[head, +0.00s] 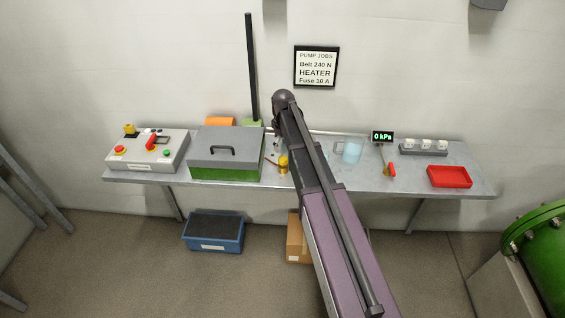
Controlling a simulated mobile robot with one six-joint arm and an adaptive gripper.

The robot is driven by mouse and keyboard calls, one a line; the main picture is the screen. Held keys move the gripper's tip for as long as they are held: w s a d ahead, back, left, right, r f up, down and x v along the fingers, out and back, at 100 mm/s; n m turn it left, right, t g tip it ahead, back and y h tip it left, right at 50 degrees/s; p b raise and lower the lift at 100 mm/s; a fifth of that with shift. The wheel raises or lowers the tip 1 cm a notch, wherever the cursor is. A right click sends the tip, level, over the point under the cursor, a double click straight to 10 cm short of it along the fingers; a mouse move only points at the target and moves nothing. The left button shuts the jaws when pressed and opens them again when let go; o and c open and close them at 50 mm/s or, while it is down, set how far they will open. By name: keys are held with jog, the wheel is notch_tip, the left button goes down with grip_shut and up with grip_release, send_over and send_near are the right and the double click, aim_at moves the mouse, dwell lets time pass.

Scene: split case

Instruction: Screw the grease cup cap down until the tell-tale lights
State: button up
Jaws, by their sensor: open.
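A small yellow cap (283,160) sits on a brass-coloured body on the bench, just right of the grey-lidded green case; I take it for the grease cup. Its thread and how far down the cap sits are too small to tell. My arm reaches across the middle of the view, with its dark end above the bench. My gripper (277,139) shows only as a small dark part beside the arm, above and slightly left of the yellow cap and apart from it. It is open, with nothing seen in it. I cannot pick out a lit tell-tale.
The bench (330,186) also holds a control box (148,158), the lidded case (226,150), a clear mug (352,150), a gauge reading 0 kPa (382,136), a red-handled tool (390,170), a socket block (424,152) and a red tray (449,188). A dark post (251,65) stands behind.

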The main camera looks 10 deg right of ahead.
aim_at(283, 158)
jog(key=shift+f+b, duration=3.2)
jog(key=shift+f, duration=0.25)
jog(key=c, duration=1.1)
